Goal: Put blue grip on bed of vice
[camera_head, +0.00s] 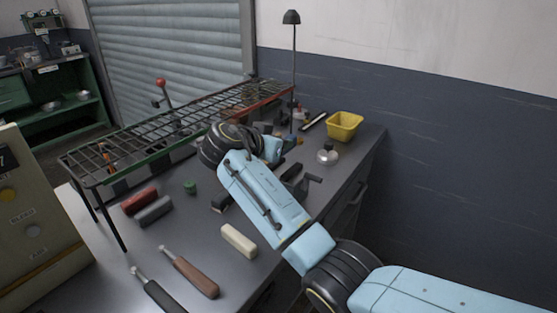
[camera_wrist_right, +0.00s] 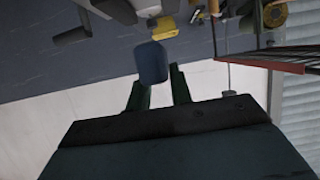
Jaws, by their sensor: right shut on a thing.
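The blue grip (camera_wrist_right: 152,62) is a dark blue rounded block held up at the fingertips of my right gripper (camera_wrist_right: 158,76) in the right wrist view. The two dark fingers are shut on its near end. In the head view my right arm reaches in from the right over the bench, and its wrist hides much of the gripper. A small blue part (camera_head: 290,138) shows past the wrist and is likely the grip. A dark grey tool (camera_head: 300,182) beside my forearm may be the vice, but I cannot tell for sure. My left gripper is not in view.
A wire rack (camera_head: 165,125) stands along the bench's far left side. A yellow bin (camera_head: 344,128) and lamp (camera_head: 294,60) stand at the back. A red block (camera_head: 139,199), grey block (camera_head: 155,211), cream block (camera_head: 239,240) and brown-handled tool (camera_head: 190,274) lie in front.

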